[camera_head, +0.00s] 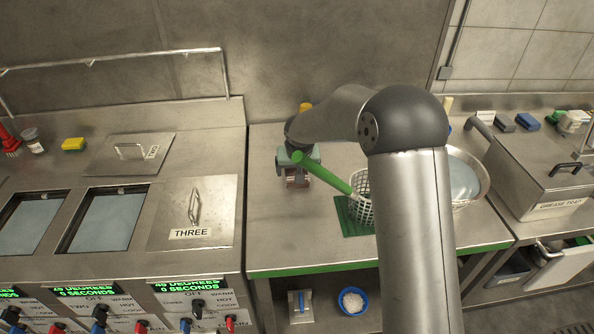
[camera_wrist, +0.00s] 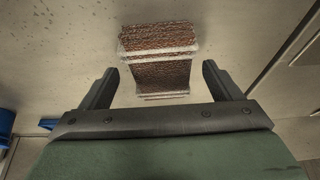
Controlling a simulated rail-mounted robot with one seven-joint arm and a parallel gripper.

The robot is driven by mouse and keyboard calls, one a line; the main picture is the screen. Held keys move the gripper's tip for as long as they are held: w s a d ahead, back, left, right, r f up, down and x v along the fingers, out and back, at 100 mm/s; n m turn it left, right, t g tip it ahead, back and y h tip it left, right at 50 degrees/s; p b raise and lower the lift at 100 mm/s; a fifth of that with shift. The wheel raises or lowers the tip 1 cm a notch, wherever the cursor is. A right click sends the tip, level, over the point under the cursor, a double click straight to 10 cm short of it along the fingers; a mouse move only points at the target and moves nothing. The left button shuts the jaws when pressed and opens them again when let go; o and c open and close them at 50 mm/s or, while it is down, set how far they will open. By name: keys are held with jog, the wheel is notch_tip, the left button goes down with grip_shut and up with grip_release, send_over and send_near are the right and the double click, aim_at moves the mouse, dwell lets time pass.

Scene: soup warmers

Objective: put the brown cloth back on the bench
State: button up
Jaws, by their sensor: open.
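The brown cloth (camera_wrist: 160,72) has white stripes and a folded shape. In the wrist view it is on the bare metal bench (camera_head: 270,220), in line with the gap between my fingers. A little of the cloth (camera_head: 297,178) shows below my gripper in the head view. My gripper (camera_wrist: 159,68) is open, with one finger to each side of the cloth and visible space beside it. It points down at the bench in the head view (camera_head: 297,184). I cannot tell the exact height of the fingertips above the bench.
A white basket (camera_head: 360,208) with a green handle (camera_head: 322,173) stands on a green mat (camera_head: 346,221), close right of my gripper. A metal bowl (camera_head: 466,182) is farther right. The warmer lid marked THREE (camera_head: 205,205) lies left. The bench's front left is clear.

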jog(key=v, duration=1.1)
jog(key=shift+b, duration=0.45)
jog(key=shift+d, duration=0.1)
